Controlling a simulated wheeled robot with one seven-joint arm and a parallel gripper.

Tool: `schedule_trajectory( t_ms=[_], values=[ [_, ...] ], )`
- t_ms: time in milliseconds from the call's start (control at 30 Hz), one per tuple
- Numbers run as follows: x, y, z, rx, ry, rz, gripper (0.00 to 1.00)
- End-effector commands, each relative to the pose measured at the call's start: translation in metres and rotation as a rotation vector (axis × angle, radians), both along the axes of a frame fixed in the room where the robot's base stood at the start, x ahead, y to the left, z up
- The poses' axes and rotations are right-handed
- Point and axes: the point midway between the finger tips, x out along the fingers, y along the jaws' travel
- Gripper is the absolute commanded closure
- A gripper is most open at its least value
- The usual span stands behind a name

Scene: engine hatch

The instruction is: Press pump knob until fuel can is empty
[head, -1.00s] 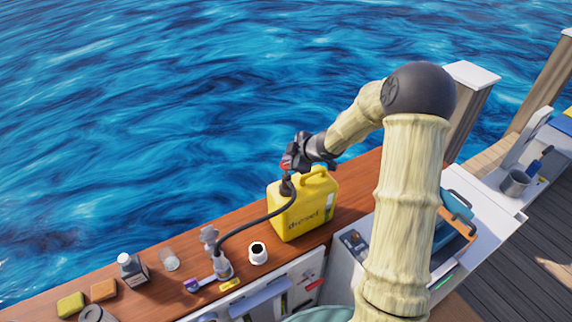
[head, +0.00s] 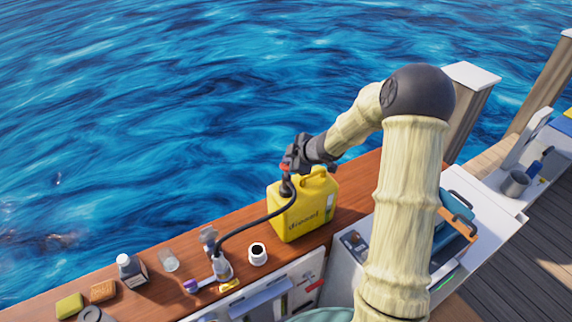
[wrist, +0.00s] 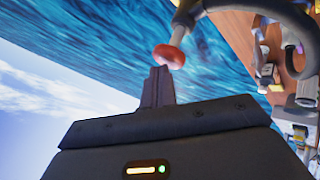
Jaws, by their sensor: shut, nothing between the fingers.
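The yellow diesel fuel can (head: 303,212) stands upright on the wooden ledge. A pump with a red knob sits on its top, and a black hose (head: 243,226) runs from it to a small grey fitting (head: 221,268) at the left. My gripper (head: 287,165) is at the knob above the can. In the wrist view the shut fingers (wrist: 158,84) point at the red knob (wrist: 168,56), their tips close to it or touching; I cannot tell which. The fuel level inside the can is not visible.
On the ledge left of the can are a white cup (head: 258,255), a clear glass (head: 168,260), a bottle (head: 130,268) and two sponges (head: 70,305). Open water lies beyond the ledge.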

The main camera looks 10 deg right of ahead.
Motion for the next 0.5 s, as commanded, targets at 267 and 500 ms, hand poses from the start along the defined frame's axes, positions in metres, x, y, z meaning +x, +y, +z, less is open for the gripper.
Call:
schedule_trajectory(
  t_ms=[267,500],
  values=[
    [-0.0003,0.0,-0.0039,-0.001,0.001,0.0,1.0],
    [-0.0004,0.0,-0.0064,-0.001,0.001,0.0,1.0]
  ],
)
